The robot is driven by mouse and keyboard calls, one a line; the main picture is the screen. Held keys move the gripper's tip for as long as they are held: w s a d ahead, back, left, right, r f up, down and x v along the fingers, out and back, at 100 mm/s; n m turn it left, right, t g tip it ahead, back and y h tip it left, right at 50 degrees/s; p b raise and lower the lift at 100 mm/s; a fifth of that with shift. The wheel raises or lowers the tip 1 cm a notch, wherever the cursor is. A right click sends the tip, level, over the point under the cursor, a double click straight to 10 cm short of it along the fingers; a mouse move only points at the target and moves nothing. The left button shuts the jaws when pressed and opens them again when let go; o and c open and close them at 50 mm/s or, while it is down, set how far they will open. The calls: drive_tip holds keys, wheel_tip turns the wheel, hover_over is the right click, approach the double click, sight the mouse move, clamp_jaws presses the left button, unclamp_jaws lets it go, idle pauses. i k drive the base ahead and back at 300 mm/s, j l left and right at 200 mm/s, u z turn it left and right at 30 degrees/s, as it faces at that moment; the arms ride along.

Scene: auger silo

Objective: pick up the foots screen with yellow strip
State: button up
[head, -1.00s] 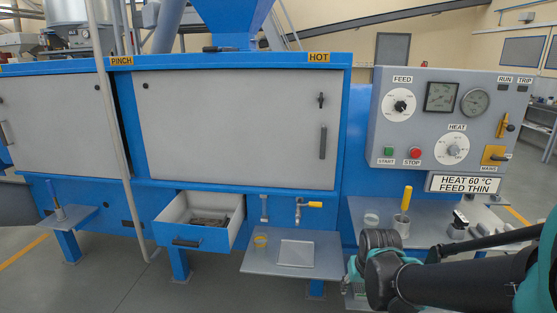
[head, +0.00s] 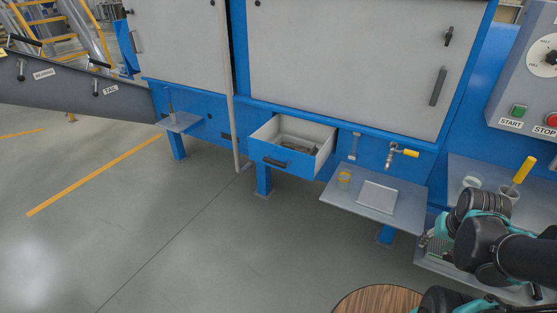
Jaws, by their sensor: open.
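I cannot make out a foots screen with a yellow strip for certain. The open blue drawer (head: 283,162) under the large grey panel holds dark, brownish flat pieces (head: 300,153); they are too small to tell apart, and no yellow strip shows on them. My gripper (head: 424,241) is at the right, low beside the right end of the small shelf, partly hidden by my arm. It is open and no held object shows. A greenish ribbed piece (head: 440,252) lies on a low ledge just behind it; I cannot tell what it is.
Cups and a yellow-handled tool (head: 523,170) stand on the right bench. A round wooden top (head: 375,299) is at the bottom. The left floor is clear.

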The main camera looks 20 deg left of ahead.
sight(298, 145)
drive_tip(key=i+j+u, duration=0.35)
drive_tip(key=i+u, duration=0.35)
drive_tip(key=i+j+u, duration=0.15)
drive_tip(key=i+u, duration=0.2)
